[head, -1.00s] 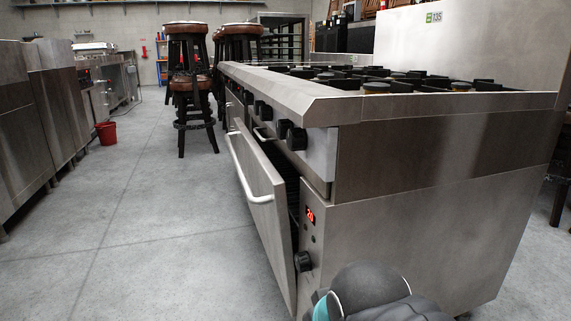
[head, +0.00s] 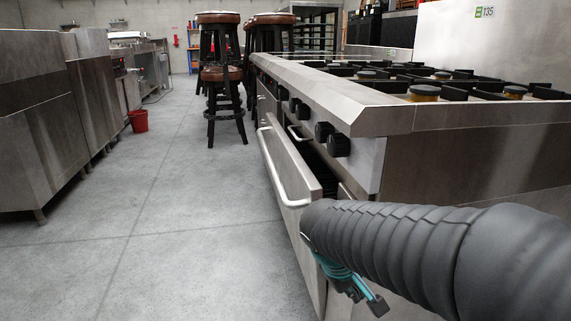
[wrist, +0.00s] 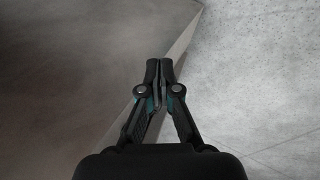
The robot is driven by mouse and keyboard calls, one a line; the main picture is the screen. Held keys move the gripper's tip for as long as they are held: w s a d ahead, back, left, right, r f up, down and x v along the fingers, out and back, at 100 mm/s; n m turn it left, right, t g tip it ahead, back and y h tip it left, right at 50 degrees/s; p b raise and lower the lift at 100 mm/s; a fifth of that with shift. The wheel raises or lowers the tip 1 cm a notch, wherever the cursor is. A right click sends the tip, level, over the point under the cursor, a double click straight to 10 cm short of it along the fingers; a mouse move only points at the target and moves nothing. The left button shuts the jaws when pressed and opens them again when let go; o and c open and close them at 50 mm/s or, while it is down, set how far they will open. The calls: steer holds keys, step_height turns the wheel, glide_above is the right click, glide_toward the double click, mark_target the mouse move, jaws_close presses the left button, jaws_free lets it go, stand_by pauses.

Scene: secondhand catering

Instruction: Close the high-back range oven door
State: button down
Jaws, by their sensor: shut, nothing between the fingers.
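The range oven door (head: 284,185) stands partly open, tilted out from the front of the high-back range (head: 450,150). Its long pale handle (head: 283,178) runs along the upper outer face. My arm reaches in from the right and covers the door's near end. In the wrist view my gripper (wrist: 160,64) is shut and empty, over a steel edge (wrist: 183,45) that I take for the door's. I cannot tell whether the fingertips touch it. In the head view the fingers are mostly hidden by my arm.
Steel counters (head: 60,120) line the left side. Bar stools (head: 222,90) stand at the far end of the range. A red bucket (head: 138,121) sits by the left counters. The grey floor (head: 170,210) between is clear.

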steer(key=w+a+f+n+t+h+p, duration=0.1)
steer(key=w+a+f+n+t+h, duration=0.2)
steer(key=w+a, duration=0.55)
steer(key=n+t+h+p, duration=0.15)
steer(key=n+t, duration=0.25)
steer(key=t, duration=0.6)
glide_toward(290, 161)
steer(key=shift+h, duration=0.45)
steer(key=x, duration=0.4)
steer(key=shift+w+a, duration=0.2)
steer(key=shift+w, duration=0.35)
steer(key=shift+w+d, duration=0.2)
steer(key=shift+d, duration=0.45)
